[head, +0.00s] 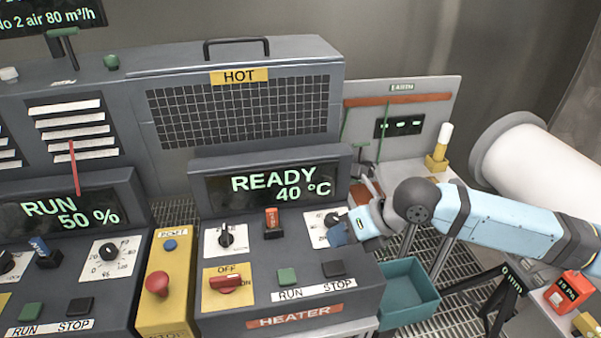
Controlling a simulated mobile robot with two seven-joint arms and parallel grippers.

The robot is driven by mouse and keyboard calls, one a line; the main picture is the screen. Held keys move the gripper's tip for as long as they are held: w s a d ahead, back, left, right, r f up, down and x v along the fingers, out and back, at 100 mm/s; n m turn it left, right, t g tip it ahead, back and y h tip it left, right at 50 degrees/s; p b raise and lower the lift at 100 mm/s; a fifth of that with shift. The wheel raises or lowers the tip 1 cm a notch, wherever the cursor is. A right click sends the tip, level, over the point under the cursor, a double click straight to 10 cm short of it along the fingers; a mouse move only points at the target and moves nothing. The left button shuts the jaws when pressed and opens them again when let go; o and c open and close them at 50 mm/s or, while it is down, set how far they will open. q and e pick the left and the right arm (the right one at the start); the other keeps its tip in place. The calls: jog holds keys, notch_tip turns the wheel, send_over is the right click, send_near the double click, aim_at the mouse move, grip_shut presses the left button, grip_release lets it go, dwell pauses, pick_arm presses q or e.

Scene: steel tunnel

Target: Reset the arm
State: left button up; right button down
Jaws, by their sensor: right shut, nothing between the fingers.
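My right arm (510,222), pale blue with dark grey joints, reaches in from the right edge. My right gripper (342,231) is shut and empty. It is at the right side of the heater panel (365,289), in front of the right-hand dial (320,226) and partly covering it. I cannot tell whether it touches the panel. The heater display (275,185) reads READY 40 °C. The red OFF/ON switch (228,283) and the black knob (226,237) are left of the gripper. My left gripper is not in view.
A teal bin (408,291) stands below my right arm. A white cylinder (535,163) and a red box (570,287) marked 75 PA are at the right. A yellow panel with a red button (157,284) is left of the heater. A HOT mesh guard (240,112) stands behind.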

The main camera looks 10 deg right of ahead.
jog(key=s+a+f+m, duration=0.1)
jog(key=m, duration=0.1)
jog(key=s+a+f+m, duration=0.1)
jog(key=s+a, duration=0.1)
jog(key=s+a+f+m, duration=0.1)
jog(key=s+a+m, duration=0.1)
jog(key=shift+m, duration=0.3)
jog(key=s+d+f+m+h, duration=0.5)
jog(key=s+d+m, duration=0.4)
jog(key=m, duration=0.8)
jog(key=s+d+f+m+h, duration=0.3)
jog(key=s+d+f+m, duration=0.6)
jog(key=m, duration=0.7)
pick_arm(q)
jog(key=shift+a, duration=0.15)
pick_arm(e)
jog(key=w+a+f+n+t+y, duration=0.1)
jog(key=w+a+f+t, duration=0.4)
jog(key=f, duration=0.6)
jog(key=shift+a+t+y, duration=0.8)
jog(key=shift+a+t, duration=0.5)
jog(key=shift+a, duration=0.3)
jog(key=shift+w, duration=0.1)
